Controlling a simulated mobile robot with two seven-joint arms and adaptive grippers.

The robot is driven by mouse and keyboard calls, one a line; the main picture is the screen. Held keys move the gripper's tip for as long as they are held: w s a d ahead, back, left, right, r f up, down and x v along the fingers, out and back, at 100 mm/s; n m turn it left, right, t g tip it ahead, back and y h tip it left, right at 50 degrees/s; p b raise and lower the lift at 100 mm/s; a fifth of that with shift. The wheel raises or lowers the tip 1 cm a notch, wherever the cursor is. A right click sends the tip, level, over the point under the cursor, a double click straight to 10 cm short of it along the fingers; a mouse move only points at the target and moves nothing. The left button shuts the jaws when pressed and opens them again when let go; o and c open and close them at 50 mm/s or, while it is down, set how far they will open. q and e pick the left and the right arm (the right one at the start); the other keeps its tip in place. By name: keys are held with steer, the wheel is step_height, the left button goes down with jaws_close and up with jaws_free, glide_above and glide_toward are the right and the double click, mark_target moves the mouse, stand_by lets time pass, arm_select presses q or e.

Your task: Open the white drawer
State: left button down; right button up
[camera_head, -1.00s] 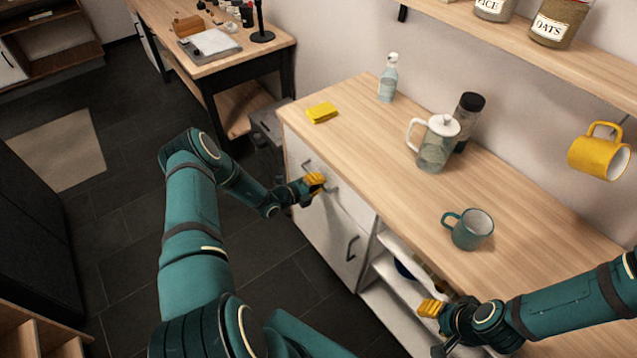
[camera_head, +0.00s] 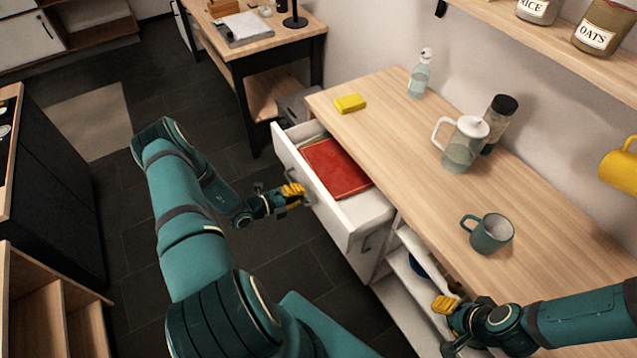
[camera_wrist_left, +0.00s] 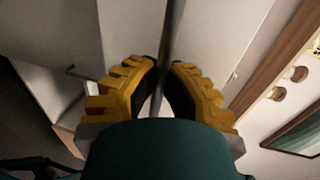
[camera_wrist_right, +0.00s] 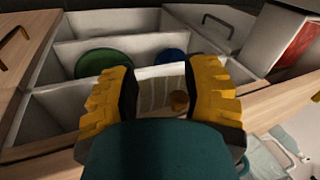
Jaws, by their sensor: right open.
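The white drawer (camera_head: 327,213) is pulled out from the left end of the wood-topped cabinet. A flat red item (camera_head: 336,168) lies inside it. My left gripper (camera_head: 294,193) is at the drawer's front, with its yellow fingers shut around the bar handle (camera_wrist_left: 172,35), which runs between them in the left wrist view. My right gripper (camera_head: 446,305) is open and empty beside the cabinet's open shelves. Its spread fingers (camera_wrist_right: 165,90) show in the right wrist view.
A desk (camera_head: 262,52) stands behind. Dark floor in front of the drawer is clear.

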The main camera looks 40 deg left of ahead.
arm_select(q)
steer(key=f+v, duration=0.1)
steer(key=v, duration=0.5)
steer(key=shift+s+a+f, duration=0.15)
steer(key=shift+s+f, duration=0.05)
steer(key=shift+s, duration=0.1)
steer(key=c, duration=1)
jaws_free()
steer(key=shift+c, duration=0.2)
steer(key=v, duration=1.2)
